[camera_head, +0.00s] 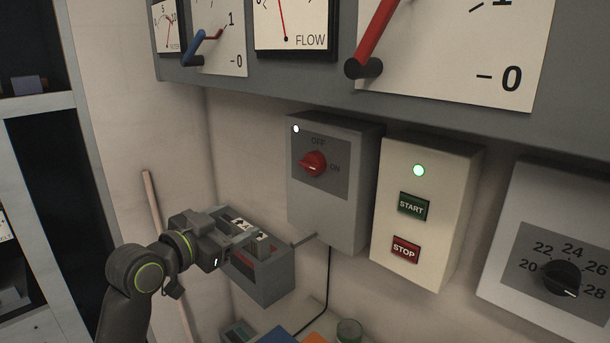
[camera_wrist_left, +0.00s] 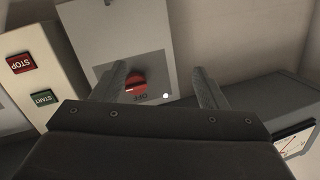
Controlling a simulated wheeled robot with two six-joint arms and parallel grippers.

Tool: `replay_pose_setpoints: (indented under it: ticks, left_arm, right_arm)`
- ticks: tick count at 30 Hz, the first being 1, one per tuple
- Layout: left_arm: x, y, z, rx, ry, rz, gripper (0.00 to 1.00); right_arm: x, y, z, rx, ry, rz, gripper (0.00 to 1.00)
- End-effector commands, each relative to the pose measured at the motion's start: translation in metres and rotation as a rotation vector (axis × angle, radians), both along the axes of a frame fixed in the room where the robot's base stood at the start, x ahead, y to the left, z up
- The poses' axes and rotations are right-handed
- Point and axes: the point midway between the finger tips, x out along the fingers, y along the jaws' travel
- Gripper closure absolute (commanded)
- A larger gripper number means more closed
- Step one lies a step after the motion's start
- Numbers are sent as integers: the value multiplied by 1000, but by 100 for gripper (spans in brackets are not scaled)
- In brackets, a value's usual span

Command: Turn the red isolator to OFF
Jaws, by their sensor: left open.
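The red isolator (camera_head: 313,164) is a red rotary knob on a grey wall box (camera_head: 330,215). OFF is marked above it and ON to its right; its white pointer mark lies toward the ON side. A small white lamp glows at the plate's upper left. My left gripper (camera_head: 268,238) is below and left of the knob, apart from it, open and empty. In the left wrist view the picture is upside down; the knob (camera_wrist_left: 136,83) shows between the two spread fingers of my left gripper (camera_wrist_left: 160,72). My right gripper is not in view.
A cream START/STOP box (camera_head: 425,225) with a lit green lamp stands just right of the isolator. A dial box (camera_head: 520,235) is further right. Gauges and levers on a grey panel (camera_head: 300,87) overhang above. A black cable (camera_head: 328,285) hangs below the isolator box.

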Motion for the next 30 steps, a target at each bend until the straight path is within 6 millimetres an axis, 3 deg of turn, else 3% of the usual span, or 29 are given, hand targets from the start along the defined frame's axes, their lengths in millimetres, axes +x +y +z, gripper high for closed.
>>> replay_pose_setpoints:
  ticks: [1,3,6,11,17,30]
  left_arm:
    - [-13,-9,28,19,-57,-35,33]
    - [-28,-18,52,44,-111,-75,33]
    - [-44,-25,72,67,-161,-111,33]
    - [-48,-33,82,79,-185,-129,33]
    - [-29,-50,83,74,-182,-131,33]
    - [35,-101,84,77,-180,-130,33]
  right_arm:
    - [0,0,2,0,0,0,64]
    - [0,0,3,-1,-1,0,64]
    - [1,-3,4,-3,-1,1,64]
    - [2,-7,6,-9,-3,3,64]
    - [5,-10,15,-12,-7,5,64]
    - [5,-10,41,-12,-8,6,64]
